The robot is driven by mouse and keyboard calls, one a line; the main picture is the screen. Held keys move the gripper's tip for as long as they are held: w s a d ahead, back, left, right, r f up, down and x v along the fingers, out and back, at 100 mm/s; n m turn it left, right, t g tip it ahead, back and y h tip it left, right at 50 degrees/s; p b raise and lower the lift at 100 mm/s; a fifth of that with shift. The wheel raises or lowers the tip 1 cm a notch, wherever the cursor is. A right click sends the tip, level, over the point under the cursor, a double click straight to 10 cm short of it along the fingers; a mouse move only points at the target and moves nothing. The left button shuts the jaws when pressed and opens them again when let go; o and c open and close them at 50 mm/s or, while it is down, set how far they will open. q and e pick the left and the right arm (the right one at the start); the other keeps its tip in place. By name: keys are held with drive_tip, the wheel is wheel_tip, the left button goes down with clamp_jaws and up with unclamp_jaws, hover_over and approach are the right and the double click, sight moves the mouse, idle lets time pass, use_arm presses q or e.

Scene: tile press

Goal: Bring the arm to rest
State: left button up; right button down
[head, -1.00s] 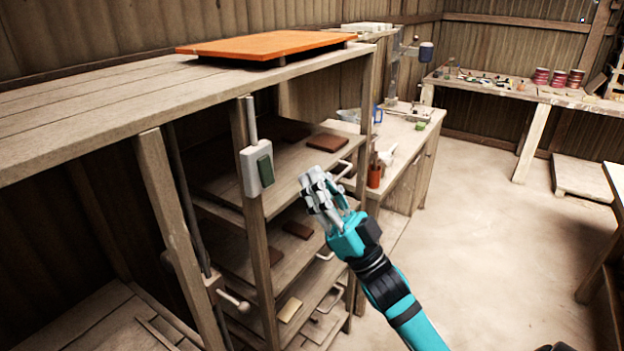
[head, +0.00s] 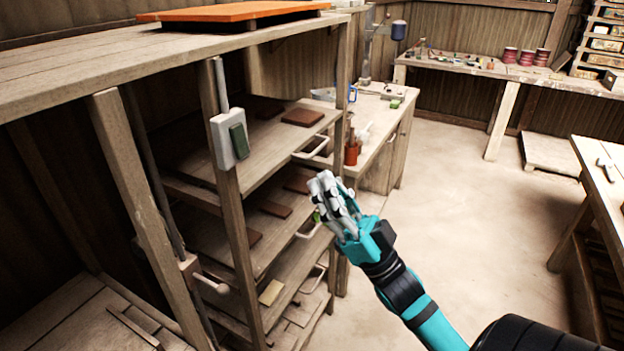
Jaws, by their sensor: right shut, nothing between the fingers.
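My right arm comes in from the lower right in the head view. Its teal wrist ends in a grey right gripper (head: 328,192), shut and empty. The gripper hangs in the air in front of the open wooden shelf rack (head: 262,150), overlapping the ends of its middle shelves in the picture. I cannot tell how far it stands from the shelf handles (head: 312,148). My left gripper is not in view.
Brown tiles (head: 302,117) lie on the shelves. A switch box (head: 229,139) is on the rack's post, and an orange board (head: 235,11) lies on top. A workbench (head: 600,180) stands at the right. The floor (head: 450,200) between is clear.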

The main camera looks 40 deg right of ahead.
drive_tip(key=w+d+f+m+g+h, duration=0.1)
drive_tip(key=w+d+f+m+h, duration=0.15)
drive_tip(key=f, duration=0.45)
drive_tip(key=w+d+f+m+g+h, duration=0.1)
drive_tip(key=w+f+m+h, duration=0.2)
drive_tip(key=f, duration=0.4)
drive_tip(key=w+d+f+m+g+h, duration=0.1)
drive_tip(key=w+f+h, duration=0.25)
drive_tip(key=f, duration=0.25)
wheel_tip(320, 180, down, 26)
drive_tip(key=s+g+h, duration=0.3)
drive_tip(key=g, duration=0.4)
drive_tip(key=s+a+f+n+g, duration=0.1)
drive_tip(key=s+a+f+g, duration=0.4)
drive_tip(key=f, duration=0.6)
drive_tip(key=s+a+f+g, duration=0.1)
drive_tip(key=s+f+g, duration=0.1)
drive_tip(key=s+f, duration=0.7)
drive_tip(key=s+a+f+n+g, duration=0.1)
drive_tip(key=s+a+f+g, duration=0.1)
drive_tip(key=s+f, duration=0.2)
drive_tip(key=s+a+f+n+g, duration=0.1)
drive_tip(key=s+f, duration=0.4)
drive_tip(key=s, duration=0.6)
drive_tip(key=s+a+f+n+g+y, duration=0.1)
drive_tip(key=s+a+f+g, duration=0.2)
drive_tip(key=s, duration=0.5)
drive_tip(key=shift+a+f+g, duration=0.35)
drive_tip(key=shift+f+g, duration=0.4)
drive_tip(key=shift+g, duration=0.15)
